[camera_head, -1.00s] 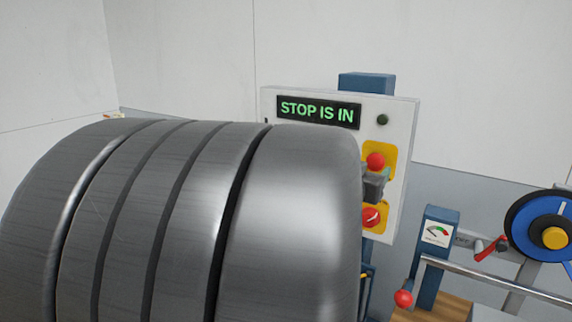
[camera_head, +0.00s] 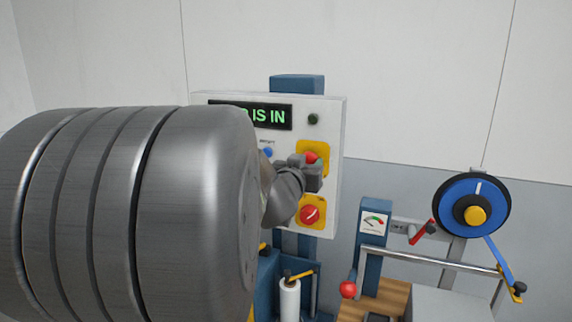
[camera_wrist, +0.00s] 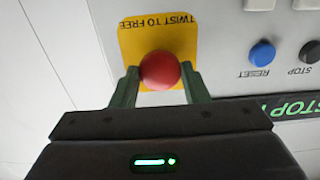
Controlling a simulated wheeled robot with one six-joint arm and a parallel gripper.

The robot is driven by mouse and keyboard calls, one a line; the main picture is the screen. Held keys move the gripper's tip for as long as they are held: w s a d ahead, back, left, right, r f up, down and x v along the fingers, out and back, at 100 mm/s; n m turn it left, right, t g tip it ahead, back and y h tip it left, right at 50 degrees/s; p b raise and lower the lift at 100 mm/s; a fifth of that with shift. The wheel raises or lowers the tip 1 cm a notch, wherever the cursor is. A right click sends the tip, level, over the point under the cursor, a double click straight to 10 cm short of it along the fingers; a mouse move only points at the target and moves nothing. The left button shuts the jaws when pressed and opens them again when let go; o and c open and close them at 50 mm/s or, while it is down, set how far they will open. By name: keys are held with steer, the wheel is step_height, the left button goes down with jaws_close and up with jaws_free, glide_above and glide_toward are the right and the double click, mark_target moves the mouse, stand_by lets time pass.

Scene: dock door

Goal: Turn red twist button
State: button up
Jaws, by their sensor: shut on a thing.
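The red twist button (camera_head: 311,157) is a round red knob on a yellow plate, high on the white control panel. My gripper (camera_head: 307,168) is at the button and hides its lower part in the head view. In the wrist view the red button (camera_wrist: 160,66) sits between the two green fingers of my gripper (camera_wrist: 160,77), which is shut on it. The yellow plate (camera_wrist: 126,45) reads "TWIST TO FREE". A display (camera_head: 275,117) shows green letters ending "IS IN", its left part hidden by my arm.
A second red knob (camera_head: 309,215) with a white mark is below on its own yellow plate. A blue reset button (camera_wrist: 262,54) and a black stop button (camera_wrist: 309,52) are beside the twist button. A blue wheel (camera_head: 458,190) and a gauge (camera_head: 374,222) stand to the right.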

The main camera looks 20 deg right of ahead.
steer(key=shift+m, duration=0.3)
steer(key=m, duration=0.4)
steer(key=shift+m+b, duration=0.3)
steer(key=shift+m, duration=1.3)
steer(key=o, duration=1)
steer(key=shift+s+a, duration=0.1)
